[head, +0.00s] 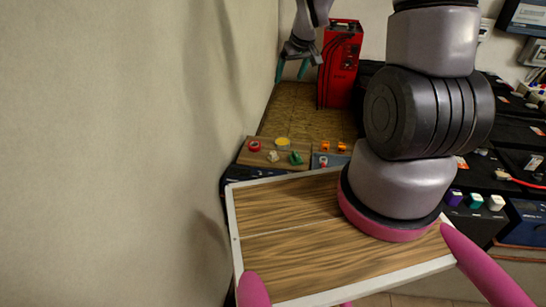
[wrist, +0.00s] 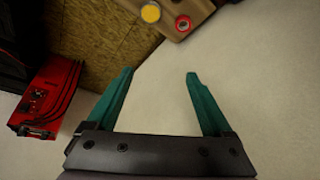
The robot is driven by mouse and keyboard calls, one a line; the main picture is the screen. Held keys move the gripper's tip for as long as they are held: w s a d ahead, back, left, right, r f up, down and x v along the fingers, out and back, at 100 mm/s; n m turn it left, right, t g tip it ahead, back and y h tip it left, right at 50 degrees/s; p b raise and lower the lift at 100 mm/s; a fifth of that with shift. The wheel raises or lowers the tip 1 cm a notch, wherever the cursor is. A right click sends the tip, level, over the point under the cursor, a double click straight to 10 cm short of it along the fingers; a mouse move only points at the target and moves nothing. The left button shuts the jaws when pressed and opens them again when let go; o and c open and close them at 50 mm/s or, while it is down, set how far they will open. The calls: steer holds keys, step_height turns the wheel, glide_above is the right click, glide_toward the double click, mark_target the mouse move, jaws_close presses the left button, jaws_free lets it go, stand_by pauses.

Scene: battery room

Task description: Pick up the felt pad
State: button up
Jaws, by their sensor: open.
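A flat round yellow disc (head: 282,143), which looks like the felt pad, lies on a brown wooden board (head: 249,158) beyond my tray. It also shows at the top of the wrist view (wrist: 151,12), whole or nearly so. My gripper (head: 291,70) hangs at the top of the head view, beyond and above the board, beside the red box. Its two teal fingers are spread with nothing between them, as the wrist view (wrist: 160,75) also shows. The gripper is apart from the disc.
A red ring (head: 254,146), a pale knob-like piece (head: 272,156) and a green piece (head: 296,158) share the board. Orange pieces (head: 326,146) stand to its right. A red box with black cables (head: 341,62) stands behind. A bare wall (head: 130,120) closes the left side.

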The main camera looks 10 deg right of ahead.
step_height(320, 180, down, 13)
steer(key=a+n, duration=0.1)
steer(key=n+g, duration=0.1)
glide_toward(273, 153)
steer(key=shift+y, duration=0.3)
steer(key=x, duration=1)
steer(key=shift+w+d+f, duration=0.2)
steer(key=shift+d+f, duration=0.1)
steer(key=shift+f, duration=0.05)
jaws_close()
